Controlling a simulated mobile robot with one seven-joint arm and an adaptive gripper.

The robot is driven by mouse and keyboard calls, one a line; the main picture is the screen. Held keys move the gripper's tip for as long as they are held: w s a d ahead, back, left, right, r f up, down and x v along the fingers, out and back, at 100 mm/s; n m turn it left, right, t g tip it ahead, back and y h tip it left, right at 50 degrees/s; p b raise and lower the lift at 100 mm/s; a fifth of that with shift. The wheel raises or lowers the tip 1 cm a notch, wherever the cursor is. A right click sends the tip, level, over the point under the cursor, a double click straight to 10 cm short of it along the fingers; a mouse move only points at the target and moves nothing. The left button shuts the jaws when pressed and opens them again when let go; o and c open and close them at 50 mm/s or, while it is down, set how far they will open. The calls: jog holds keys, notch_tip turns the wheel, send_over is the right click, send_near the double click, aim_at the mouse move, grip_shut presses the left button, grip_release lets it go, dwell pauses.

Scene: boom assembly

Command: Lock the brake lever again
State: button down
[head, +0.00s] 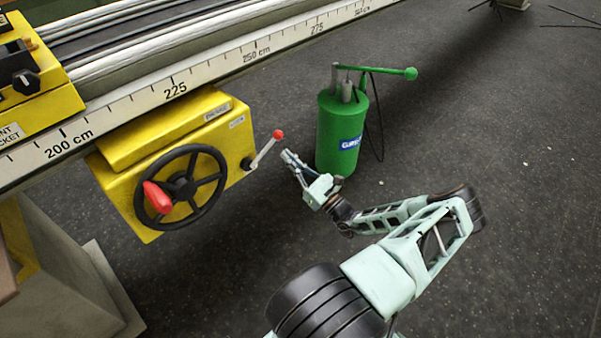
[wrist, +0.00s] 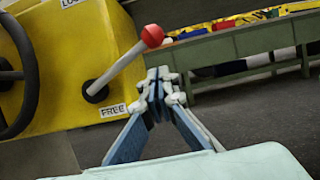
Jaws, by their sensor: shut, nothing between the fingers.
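The brake lever (head: 265,151) is a short grey rod with a red ball knob on the right side of the yellow housing (head: 120,202). It slants up and to the right in the head view. In the wrist view the lever (wrist: 122,68) rises from a black boss, with a FREE label (wrist: 113,111) just below the boss and a partly cut-off LOCK label (wrist: 72,3) near the top. My gripper (head: 287,154) is shut and empty, just right of the lever. In the wrist view my gripper's fingertips (wrist: 158,76) are below and right of the red knob, seemingly apart from it.
A black handwheel (head: 180,187) with a red handle is on the housing's front, left of the lever. A green grease pump (head: 341,130) stands on the floor behind my gripper. The scaled rail (head: 200,82) runs above. Open floor lies to the right.

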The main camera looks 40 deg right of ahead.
jog(key=shift+w+r, duration=0.3)
jog(key=shift+r, duration=0.45)
jog(key=shift+w+r, duration=0.25)
jog(key=shift+r, duration=0.5)
jog(key=shift+a+r+n, duration=0.1)
jog(key=shift+r+n, duration=0.25)
jog(key=shift+n, duration=0.15)
